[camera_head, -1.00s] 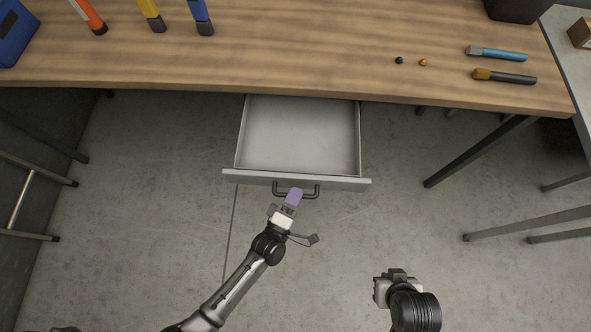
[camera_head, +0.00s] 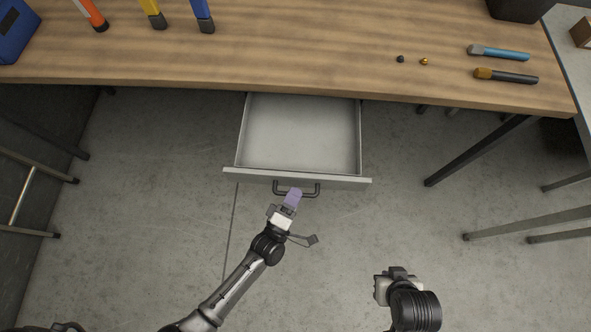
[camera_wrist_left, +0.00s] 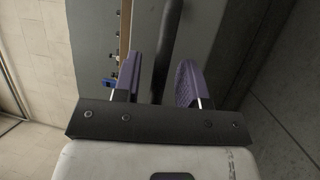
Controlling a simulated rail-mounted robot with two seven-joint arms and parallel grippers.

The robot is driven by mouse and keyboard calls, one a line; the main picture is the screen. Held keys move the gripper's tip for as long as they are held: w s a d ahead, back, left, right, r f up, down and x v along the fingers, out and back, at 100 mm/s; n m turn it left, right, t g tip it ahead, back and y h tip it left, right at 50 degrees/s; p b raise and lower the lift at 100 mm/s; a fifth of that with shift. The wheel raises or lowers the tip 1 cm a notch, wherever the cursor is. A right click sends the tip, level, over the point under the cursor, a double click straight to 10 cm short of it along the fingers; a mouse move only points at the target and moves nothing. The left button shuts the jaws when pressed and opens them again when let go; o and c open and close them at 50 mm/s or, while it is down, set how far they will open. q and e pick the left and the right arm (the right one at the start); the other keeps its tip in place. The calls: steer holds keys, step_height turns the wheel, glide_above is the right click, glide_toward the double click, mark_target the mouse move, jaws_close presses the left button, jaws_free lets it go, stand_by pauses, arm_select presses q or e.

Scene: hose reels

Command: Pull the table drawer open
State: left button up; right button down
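The table drawer (camera_head: 300,135) is pulled out from under the wooden table (camera_head: 300,65), and its empty light grey inside shows. Its dark bar handle (camera_head: 309,195) is on the front panel. My left gripper (camera_head: 292,197) is at the handle, with its purple fingers over the bar's middle. In the left wrist view the two fingers (camera_wrist_left: 158,80) stand apart on either side of the dark bar (camera_wrist_left: 168,40), with a visible gap beside it. My right gripper (camera_head: 392,284) is low in the head view, away from the drawer; its fingers are hidden.
Orange, yellow and blue tools lie at upper left. Table legs (camera_head: 480,150) stand at right. The floor before the drawer is clear.

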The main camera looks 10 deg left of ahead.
arm_select(q)
steer(key=p+v, duration=0.1)
steer(key=v, duration=1.2)
steer(key=shift+s, duration=0.1)
